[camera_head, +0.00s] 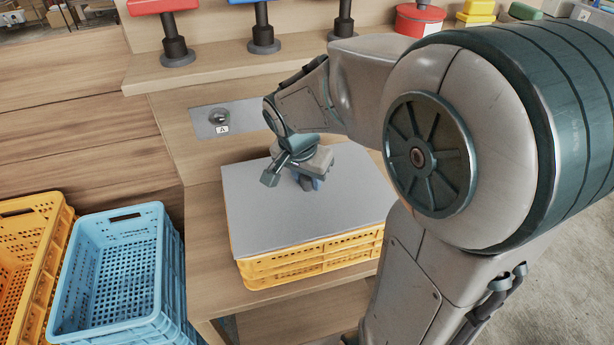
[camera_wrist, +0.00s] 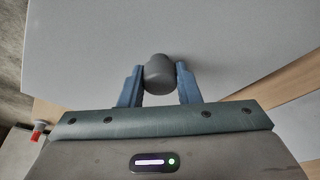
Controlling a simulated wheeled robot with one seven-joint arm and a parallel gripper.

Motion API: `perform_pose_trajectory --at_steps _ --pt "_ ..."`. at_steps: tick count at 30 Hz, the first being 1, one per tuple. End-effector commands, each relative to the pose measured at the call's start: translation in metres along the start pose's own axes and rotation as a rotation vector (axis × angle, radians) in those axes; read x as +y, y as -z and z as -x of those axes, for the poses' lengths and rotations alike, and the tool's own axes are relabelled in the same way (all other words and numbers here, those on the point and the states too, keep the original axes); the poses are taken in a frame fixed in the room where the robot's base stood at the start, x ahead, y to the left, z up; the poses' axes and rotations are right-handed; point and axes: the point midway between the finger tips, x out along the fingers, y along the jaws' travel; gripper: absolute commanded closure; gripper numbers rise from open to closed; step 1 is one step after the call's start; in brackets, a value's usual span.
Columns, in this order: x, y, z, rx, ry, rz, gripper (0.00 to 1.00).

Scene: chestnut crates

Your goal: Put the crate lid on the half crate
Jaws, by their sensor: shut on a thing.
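The crate lid (camera_head: 270,222) is a flat grey panel. In the head view it lies over the yellow half crate (camera_head: 310,262) on the wooden table, covering its top; whether it is fully seated I cannot tell. My gripper (camera_head: 310,182) is above the lid, near its middle. In the wrist view the lid (camera_wrist: 150,25) fills most of the picture, and my gripper (camera_wrist: 160,82) is shut on the lid's dark round knob (camera_wrist: 159,72), one blue finger on each side. The inside of the half crate is hidden.
A blue crate (camera_head: 122,220) and a yellow crate (camera_head: 62,215) stand at the left. A metal plate marked A (camera_head: 222,118) is behind the lid. Red and blue items on dark posts stand on the shelf (camera_head: 225,62), with a red pot (camera_head: 418,20) at the right.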

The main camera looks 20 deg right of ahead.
Motion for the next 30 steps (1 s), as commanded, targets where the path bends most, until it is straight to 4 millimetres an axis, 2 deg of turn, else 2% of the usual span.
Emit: perform_pose_trajectory --at_steps 26,27,30 --pt "-0.0001 -0.0008 -0.0034 0.001 0.001 0.0 1.0" --pt "-0.0001 -0.0008 -0.0034 0.001 0.001 0.0 0.68" --pt "0.0 -0.0009 -0.0035 0.001 0.001 0.0 0.45"
